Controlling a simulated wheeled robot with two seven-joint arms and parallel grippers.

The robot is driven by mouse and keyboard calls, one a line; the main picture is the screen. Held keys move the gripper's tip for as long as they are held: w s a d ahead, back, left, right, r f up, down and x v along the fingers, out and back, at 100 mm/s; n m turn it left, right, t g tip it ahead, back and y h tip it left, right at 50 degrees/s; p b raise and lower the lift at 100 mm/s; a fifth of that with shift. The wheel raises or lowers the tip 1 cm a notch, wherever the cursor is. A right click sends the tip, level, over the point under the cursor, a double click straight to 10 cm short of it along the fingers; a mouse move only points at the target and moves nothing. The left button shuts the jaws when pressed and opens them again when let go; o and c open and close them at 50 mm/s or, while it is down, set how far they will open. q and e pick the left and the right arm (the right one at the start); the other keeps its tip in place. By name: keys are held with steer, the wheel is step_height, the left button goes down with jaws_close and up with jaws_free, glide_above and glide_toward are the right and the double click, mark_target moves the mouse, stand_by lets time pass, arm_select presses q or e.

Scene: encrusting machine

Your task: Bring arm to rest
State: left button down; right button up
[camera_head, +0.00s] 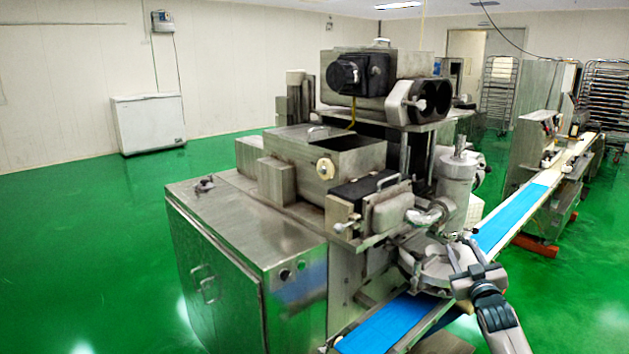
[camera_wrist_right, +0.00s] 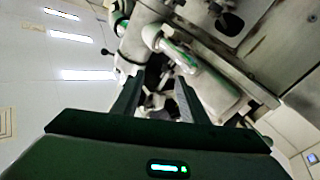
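My right arm comes in at the lower right of the head view. Its gripper (camera_head: 466,254) is raised in front of the encrusting machine (camera_head: 240,220), beside the round metal outlet part (camera_head: 425,262) over the blue belt. In the right wrist view the two dark fingers of the gripper (camera_wrist_right: 157,95) stand apart with nothing between them. The machine's metal parts (camera_wrist_right: 190,75) fill the view beyond the fingertips; I cannot tell whether they touch. My left gripper is not in view.
The blue conveyor belt (camera_head: 385,325) runs under the machine's outlet and on to the back right. A white chest (camera_head: 148,122) stands by the left wall. Racks (camera_head: 603,90) stand at the far right. The green floor (camera_head: 80,250) is clear on the left.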

steer(key=s+a+f+g+b, duration=0.15)
steer(key=s+f, duration=0.35)
steer(key=f, duration=0.9)
steer(key=s+a+f+g+b, duration=0.1)
steer(key=s+f+g, duration=0.3)
steer(key=f, duration=1.1)
steer(key=s+a+f+g+b, duration=0.1)
steer(key=s+f, duration=0.5)
steer(key=f, duration=0.8)
steer(key=s+a+f+g+b, duration=0.1)
steer(key=s+a+f+g, duration=0.2)
steer(key=s+f, duration=1.05)
steer(key=s+a+f+g+b, duration=0.2)
steer(key=s+f+g, duration=0.1)
steer(key=s+f, duration=1)
steer(key=s+a+f+g, duration=0.2)
steer(key=s+f, duration=0.3)
steer(key=s, duration=0.8)
steer(key=s+a+f+g+b, duration=0.1)
steer(key=s+f, duration=0.4)
steer(key=s, duration=0.8)
steer(key=s+a+f+m+g+y+b, duration=0.1)
steer(key=s+f, duration=0.4)
steer(key=s, duration=0.8)
steer(key=shift+a+g, duration=0.85)
steer(key=shift+a, duration=0.3)
